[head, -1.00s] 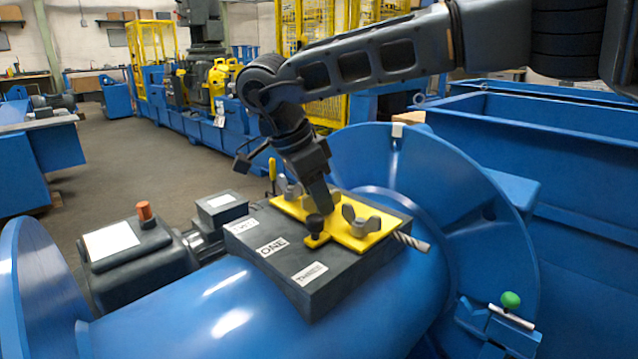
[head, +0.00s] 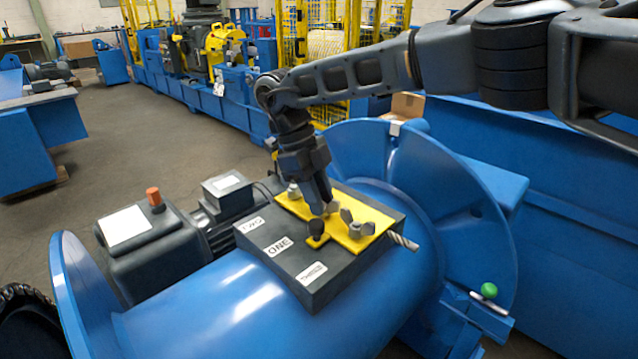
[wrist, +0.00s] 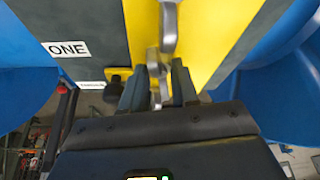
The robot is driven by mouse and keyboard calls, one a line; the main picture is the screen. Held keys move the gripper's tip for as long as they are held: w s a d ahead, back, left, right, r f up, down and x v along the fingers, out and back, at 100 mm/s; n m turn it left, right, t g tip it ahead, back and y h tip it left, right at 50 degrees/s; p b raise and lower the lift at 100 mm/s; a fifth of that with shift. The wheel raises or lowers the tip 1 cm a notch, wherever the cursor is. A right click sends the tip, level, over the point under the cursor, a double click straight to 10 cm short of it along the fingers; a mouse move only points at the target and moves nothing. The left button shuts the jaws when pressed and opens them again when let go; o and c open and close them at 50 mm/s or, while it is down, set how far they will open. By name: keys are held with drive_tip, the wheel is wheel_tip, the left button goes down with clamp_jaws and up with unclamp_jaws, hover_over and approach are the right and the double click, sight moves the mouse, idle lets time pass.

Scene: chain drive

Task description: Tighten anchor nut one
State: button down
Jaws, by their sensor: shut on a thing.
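A dark grey block (head: 300,282) labelled TWO and ONE, with a third label too small to read, sits on the blue drum. A yellow plate (head: 372,214) on it carries grey wing nuts. My gripper (head: 326,208) points down at the plate's middle and is shut on a grey wing nut, anchor nut one (wrist: 157,65), level with the ONE label (wrist: 68,49). The fingers (wrist: 158,88) partly hide this nut. Another wing nut (head: 356,226) stands to the right, and one (head: 293,190) stands behind to the left.
A black knob (head: 317,229) on a small yellow tab stands close in front of my gripper. A cable end (head: 403,242) sticks out to the plate's right. Blue drum flanges (head: 82,290) rise at both sides. A grey motor (head: 150,245) stands behind left.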

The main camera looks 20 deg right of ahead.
drive_tip(key=m+p, duration=0.1)
drive_tip(key=m, duration=0.1)
drive_tip(key=m+y+p, duration=0.1)
drive_tip(key=p, duration=0.1)
drive_tip(key=m+y+p, duration=0.1)
drive_tip(key=m, duration=0.1)
drive_tip(key=shift+w+d+r+m+g+p, duration=0.1)
drive_tip(key=shift+d+r+m+g+p, duration=0.1)
drive_tip(key=shift+r+m+g+p, duration=0.15)
drive_tip(key=m+y+p, duration=0.1)
drive_tip(key=m+p, duration=0.1)
drive_tip(key=p, duration=0.1)
drive_tip(key=m+y+p, duration=0.1)
drive_tip(key=m+p, duration=0.2)
drive_tip(key=shift+d, duration=0.15)
drive_tip(key=m+y+p, duration=0.1)
drive_tip(key=m+p, duration=0.1)
drive_tip(key=p, duration=0.1)
drive_tip(key=m+t+p, duration=0.1)
drive_tip(key=m+p, duration=0.2)
drive_tip(key=p, duration=0.1)
drive_tip(key=shift+d+m+y, duration=0.1)
drive_tip(key=shift+m+y, duration=0.25)
drive_tip(key=shift+y, duration=0.05)
drive_tip(key=shift+f+m+t+p, duration=0.15)
drive_tip(key=shift+m+t+p, duration=0.3)
drive_tip(key=shift+m+p, duration=0.6)
drive_tip(key=shift+f+m+t+y, duration=0.1)
drive_tip(key=shift+m+t+y, duration=0.25)
drive_tip(key=shift+m, duration=0.9)
